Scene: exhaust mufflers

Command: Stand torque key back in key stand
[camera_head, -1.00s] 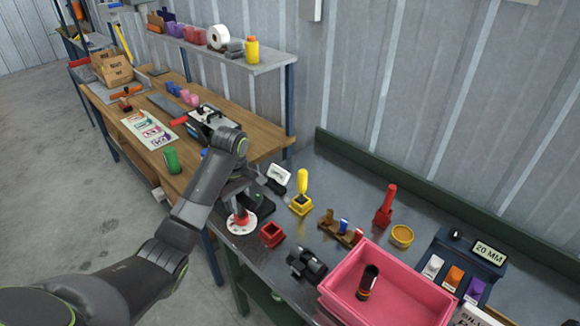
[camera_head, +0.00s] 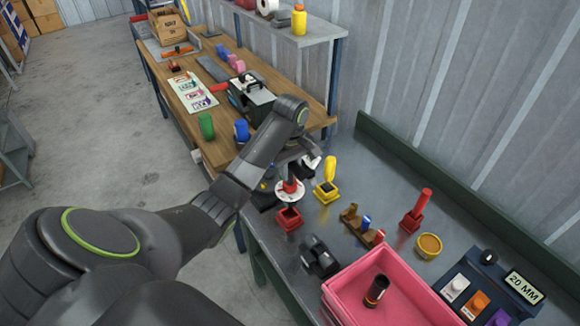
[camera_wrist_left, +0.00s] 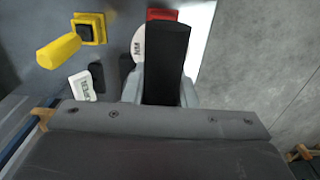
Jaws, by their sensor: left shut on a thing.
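My left gripper (camera_head: 292,170) is shut on the torque key, whose black handle (camera_wrist_left: 166,60) stands between the fingers in the left wrist view. The key has a white disc (camera_head: 289,191) marked "NM", partly hidden behind the handle in the wrist view (camera_wrist_left: 138,42), and a red part at the disc. An empty-looking red square stand (camera_head: 288,218) sits on the grey bench, just in front of the disc in the head view. The key appears above and behind it; the exact gap is unclear. My right gripper is not in view.
A yellow handle in a yellow stand (camera_head: 326,191) is close to the right. A black device (camera_head: 320,258), a brown rack (camera_head: 356,225), a red upright key (camera_head: 416,211) and a pink tray (camera_head: 345,300) occupy the bench. The wooden table (camera_head: 185,65) lies behind left.

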